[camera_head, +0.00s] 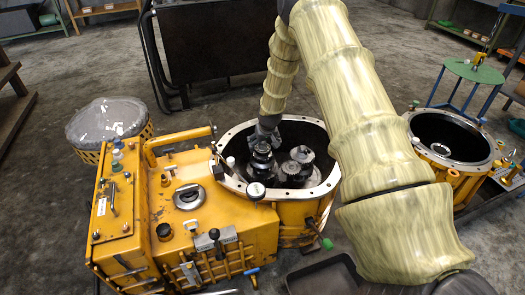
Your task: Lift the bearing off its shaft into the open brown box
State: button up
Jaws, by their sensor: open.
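My gripper (267,134) hangs at the end of my arm, pointing down into the open yellow transmission housing (292,222). It is open, just above a dark shaft stack (262,161) at the left of the housing's opening. The bearing cannot be told apart from the other dark parts on this stack, and the gripper partly covers its top. I cannot tell whether the fingers touch it. More dark and grey shaft parts (301,157) stand just to the right inside the housing. No open brown box can be made out.
The housing's metal rim (333,184) surrounds the shafts. A yellow control unit (205,222) joins it on the left. A second open yellow housing (452,136) stands at the right, beyond my arm. A dark tray (322,273) lies at the bottom edge. A covered basket (108,118) stands far left.

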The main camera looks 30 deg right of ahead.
jog(key=shift+x, duration=1.15)
jog(key=c, duration=1.3)
jog(key=shift+r, duration=0.25)
notch_tip(320, 180, up, 10)
jog(key=p, duration=0.7)
jog(key=shift+f, duration=0.1)
jog(key=shift+f, duration=0.1)
